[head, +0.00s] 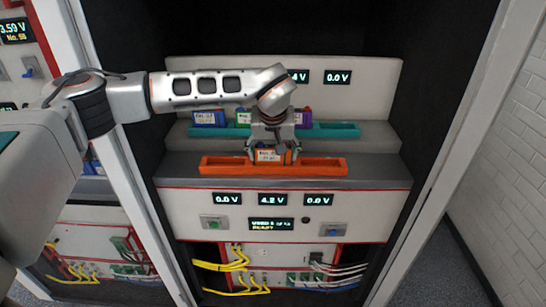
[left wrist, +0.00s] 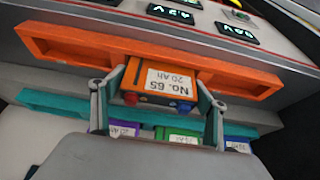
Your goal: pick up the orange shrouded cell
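The orange shrouded cell (head: 268,155) sits upright in the middle of the orange tray (head: 322,168) on the front ledge. In the left wrist view, the cell (left wrist: 160,82) shows a white label reading "No. 65, 20 Ah" and one red and one blue terminal. My left gripper (head: 272,152) reaches down over it, with one finger on each side. In the left wrist view, the fingers of the left gripper (left wrist: 159,80) lie very close along the cell's sides; whether they press on it I cannot tell. My right gripper is not in view.
Behind, a teal tray (head: 340,130) holds a blue cell (head: 209,118), a green cell (head: 243,117) and a purple cell (head: 303,118). The front panel (head: 180,205) has displays and buttons. Yellow cables (head: 236,262) hang below. Cabinet side walls flank the ledges.

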